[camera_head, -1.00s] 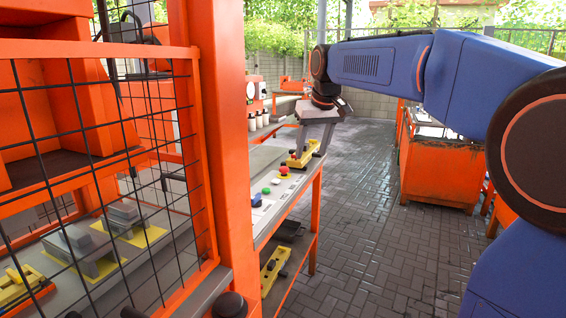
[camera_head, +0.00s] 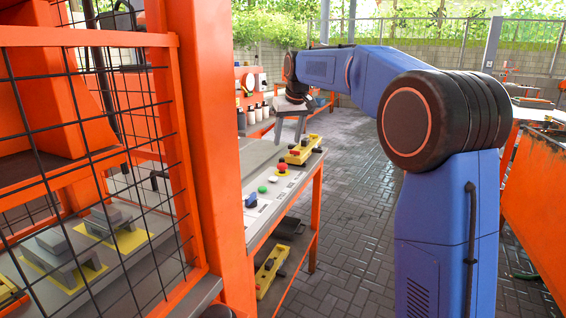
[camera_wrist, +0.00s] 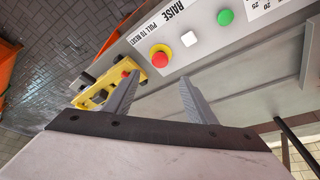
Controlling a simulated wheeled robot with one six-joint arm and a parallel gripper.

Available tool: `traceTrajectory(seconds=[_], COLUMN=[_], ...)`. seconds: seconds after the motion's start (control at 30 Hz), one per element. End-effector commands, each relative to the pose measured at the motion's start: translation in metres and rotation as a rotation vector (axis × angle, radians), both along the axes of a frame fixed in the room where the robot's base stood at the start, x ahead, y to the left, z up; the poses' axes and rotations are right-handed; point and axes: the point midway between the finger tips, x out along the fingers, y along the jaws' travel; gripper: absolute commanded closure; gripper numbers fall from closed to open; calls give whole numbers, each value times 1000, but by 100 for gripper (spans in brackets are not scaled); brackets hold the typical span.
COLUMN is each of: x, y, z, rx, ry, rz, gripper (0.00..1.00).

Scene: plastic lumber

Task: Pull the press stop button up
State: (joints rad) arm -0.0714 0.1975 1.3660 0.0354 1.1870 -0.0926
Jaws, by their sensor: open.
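The press stop button (camera_wrist: 160,56) is a red mushroom head on a yellow base, beside the words "PULL TO RESET" in the wrist view. In the head view the red button (camera_head: 282,168) sits on the grey panel's edge, nearer the camera than the yellow control box. My gripper (camera_wrist: 159,80) is open and empty. In the wrist view the button lies ahead of the gap between the two fingers, apart from both. In the head view my gripper (camera_head: 289,132) hangs above the far end of the panel.
A yellow control box (camera_wrist: 108,88) with a red button lies beside the left finger in the wrist view. White (camera_wrist: 189,39) and green (camera_wrist: 225,17) buttons are on the other side. In the head view an orange mesh guard (camera_head: 95,160) stands left; paved floor is open at centre.

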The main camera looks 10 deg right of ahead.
Motion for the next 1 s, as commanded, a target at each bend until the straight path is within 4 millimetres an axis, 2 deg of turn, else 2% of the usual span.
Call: traceTrajectory(seconds=[0.4,0.6,0.8,1.0], x=[28,38,44,45], y=[4,6,7,7], z=[-70,-95,-108,-111], rx=[0,0,0,0], ry=[3,2,0,0], rz=[0,0,0,0], gripper=[49,49,49,49])
